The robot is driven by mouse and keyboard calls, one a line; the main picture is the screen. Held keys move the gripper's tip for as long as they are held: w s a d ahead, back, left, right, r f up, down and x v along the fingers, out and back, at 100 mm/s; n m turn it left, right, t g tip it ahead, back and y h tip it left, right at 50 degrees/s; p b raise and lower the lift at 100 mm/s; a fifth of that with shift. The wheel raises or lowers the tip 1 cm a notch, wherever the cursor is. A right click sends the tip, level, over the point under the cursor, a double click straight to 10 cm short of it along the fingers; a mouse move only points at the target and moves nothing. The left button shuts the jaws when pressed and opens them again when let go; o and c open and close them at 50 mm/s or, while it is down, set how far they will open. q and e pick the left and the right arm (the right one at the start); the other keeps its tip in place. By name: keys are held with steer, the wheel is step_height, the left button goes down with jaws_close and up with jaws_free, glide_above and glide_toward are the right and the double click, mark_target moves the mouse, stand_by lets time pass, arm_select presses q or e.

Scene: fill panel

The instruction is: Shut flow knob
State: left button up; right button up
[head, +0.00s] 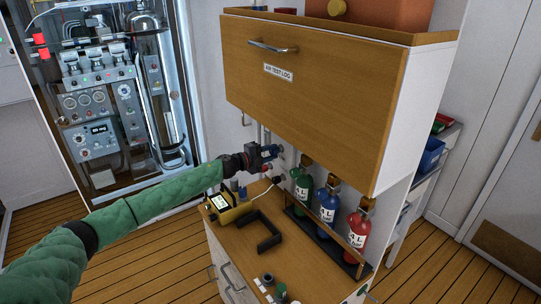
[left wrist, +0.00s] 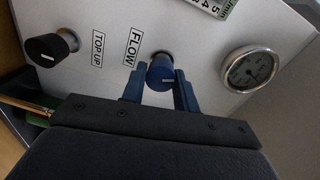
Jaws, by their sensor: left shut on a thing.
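The flow knob (left wrist: 161,72) is blue with a white pointer line, on a light panel (left wrist: 190,25) beside the printed label FLOW (left wrist: 133,47). My left gripper (left wrist: 160,88) has its two blue fingers on either side of the knob and is shut on it. In the head view my left gripper (head: 268,154) reaches the panel under the wooden cabinet; the knob is hidden there. A black knob (left wrist: 52,48) labelled TOP UP sits to the left, and a round gauge (left wrist: 249,68) to the right. My right gripper is not in view.
A wooden cabinet (head: 320,95) marked AIR TEST LOG overhangs the bench (head: 245,250). A yellow device (head: 229,207), a black bracket (head: 258,238), and green, blue and red bottles (head: 358,235) stand near my left arm. A glass-fronted machine (head: 100,100) is at the left.

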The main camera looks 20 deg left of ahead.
arm_select(q)
steer(key=shift+f+m, duration=0.15)
steer(key=shift+m, duration=0.65)
steer(key=shift+m+b, duration=0.5)
steer(key=shift+m, duration=1)
steer(key=o, duration=1)
steer(key=shift+s+a+b, duration=0.2)
steer(key=shift+s+b, duration=0.05)
steer(key=shift+b, duration=0.05)
steer(key=shift+b+v, duration=1.2)
steer(key=shift+v, duration=2.4)
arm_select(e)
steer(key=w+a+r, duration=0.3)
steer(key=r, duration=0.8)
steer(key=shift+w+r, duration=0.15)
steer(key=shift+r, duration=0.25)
